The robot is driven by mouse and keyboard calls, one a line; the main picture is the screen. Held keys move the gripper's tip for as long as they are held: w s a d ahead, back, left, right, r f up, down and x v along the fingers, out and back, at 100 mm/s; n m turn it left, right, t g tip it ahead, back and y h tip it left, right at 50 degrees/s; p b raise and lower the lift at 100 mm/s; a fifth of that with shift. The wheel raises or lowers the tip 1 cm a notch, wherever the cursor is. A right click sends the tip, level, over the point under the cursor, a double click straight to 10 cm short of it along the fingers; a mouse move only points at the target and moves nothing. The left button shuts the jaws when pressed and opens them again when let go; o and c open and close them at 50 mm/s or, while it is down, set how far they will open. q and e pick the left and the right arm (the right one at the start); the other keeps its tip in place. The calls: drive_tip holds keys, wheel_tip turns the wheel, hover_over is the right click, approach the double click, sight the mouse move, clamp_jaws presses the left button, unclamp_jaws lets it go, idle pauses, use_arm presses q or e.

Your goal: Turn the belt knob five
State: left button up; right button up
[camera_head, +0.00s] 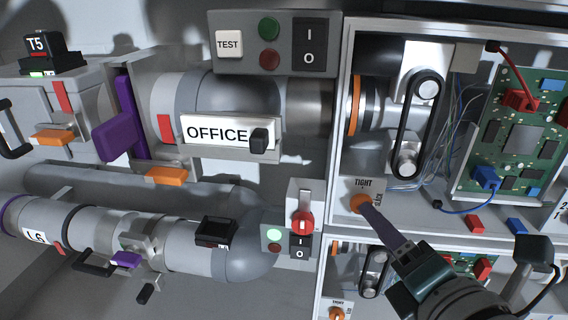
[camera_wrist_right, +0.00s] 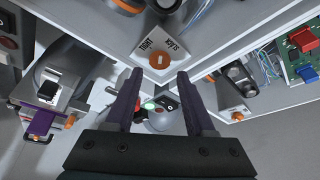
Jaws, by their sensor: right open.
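The orange belt knob (camera_head: 359,202) sits on a grey plate marked TIGHT, at the lower left of the upper open cabinet. In the right wrist view the round knob (camera_wrist_right: 159,61) shows a pale slot mark. The black belt (camera_head: 399,128) loops around two pulleys above it. My right gripper (camera_head: 367,208) reaches in from the lower right, its purple fingertips at the knob. In the right wrist view the open fingers (camera_wrist_right: 160,76) lie to either side below the knob, with nothing held between them. I cannot tell whether they touch it. My left gripper is not in view.
A green circuit board (camera_head: 517,137) with wires is right of the belt. A red and a blue block (camera_head: 516,226) sit on the cabinet's lower edge. A red-handled switch (camera_head: 302,222) is left of the knob. A second cabinet below has another orange knob (camera_head: 337,313).

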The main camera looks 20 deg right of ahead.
drive_tip(key=b+x, duration=0.1)
drive_tip(key=x, duration=0.4)
drive_tip(key=shift+r, duration=0.1)
drive_tip(key=shift+c, duration=0.3)
clamp_jaws()
